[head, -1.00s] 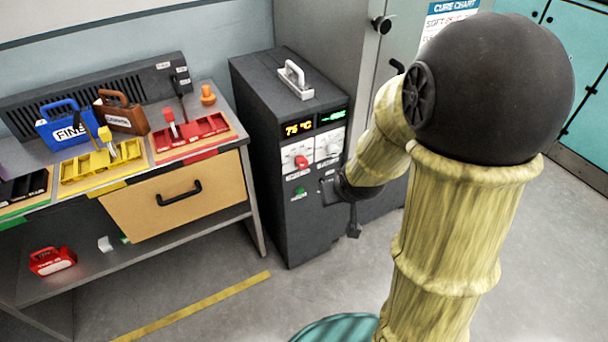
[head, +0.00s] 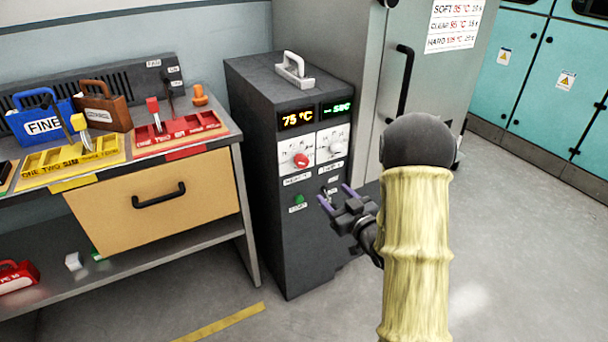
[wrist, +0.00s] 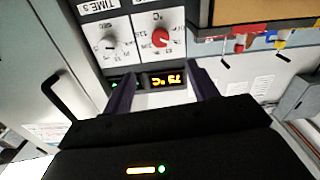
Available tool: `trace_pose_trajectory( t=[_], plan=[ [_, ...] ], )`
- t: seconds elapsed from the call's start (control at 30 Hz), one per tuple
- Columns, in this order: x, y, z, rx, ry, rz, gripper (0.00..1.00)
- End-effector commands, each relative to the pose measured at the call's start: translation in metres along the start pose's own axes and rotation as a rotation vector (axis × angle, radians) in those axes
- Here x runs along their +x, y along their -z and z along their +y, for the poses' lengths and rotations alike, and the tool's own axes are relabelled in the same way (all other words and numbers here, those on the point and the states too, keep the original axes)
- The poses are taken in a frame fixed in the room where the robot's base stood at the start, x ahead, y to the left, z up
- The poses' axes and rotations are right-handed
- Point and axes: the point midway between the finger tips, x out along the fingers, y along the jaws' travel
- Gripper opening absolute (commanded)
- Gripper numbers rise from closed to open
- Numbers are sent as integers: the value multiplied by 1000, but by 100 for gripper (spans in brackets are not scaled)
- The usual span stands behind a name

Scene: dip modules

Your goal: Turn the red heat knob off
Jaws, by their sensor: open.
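The red heat knob (head: 301,160) sits on a white dial plate on the front of the dark control box (head: 305,240), under an orange display (head: 297,118) reading 75 °C. In the wrist view the red knob (wrist: 160,38) shows upside down, ahead of the fingers and above the display (wrist: 165,79). My gripper (head: 336,197) is open and empty, with purple fingers, in front of the box, lower and to the right of the knob. It is apart from the knob. In the wrist view the gripper (wrist: 160,95) has its two fingers spread wide.
A second dial with a grey knob (head: 332,146) is right of the red one. A green button (head: 299,199) and small switches are below. A bench with a drawer (head: 155,200) and colored trays stands left. A tall grey cabinet (head: 425,80) is behind. The floor in front is open.

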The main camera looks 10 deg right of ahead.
Motion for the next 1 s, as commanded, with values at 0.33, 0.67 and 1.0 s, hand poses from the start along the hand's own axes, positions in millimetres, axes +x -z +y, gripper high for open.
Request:
trace_pose_trajectory(
  t=[0.33,0.67,1.0],
  plan=[
    [2,2,0,-1,0,1,59],
    [42,2,-1,-2,3,2,59],
    [101,1,-1,-2,2,2,59]
  ],
)
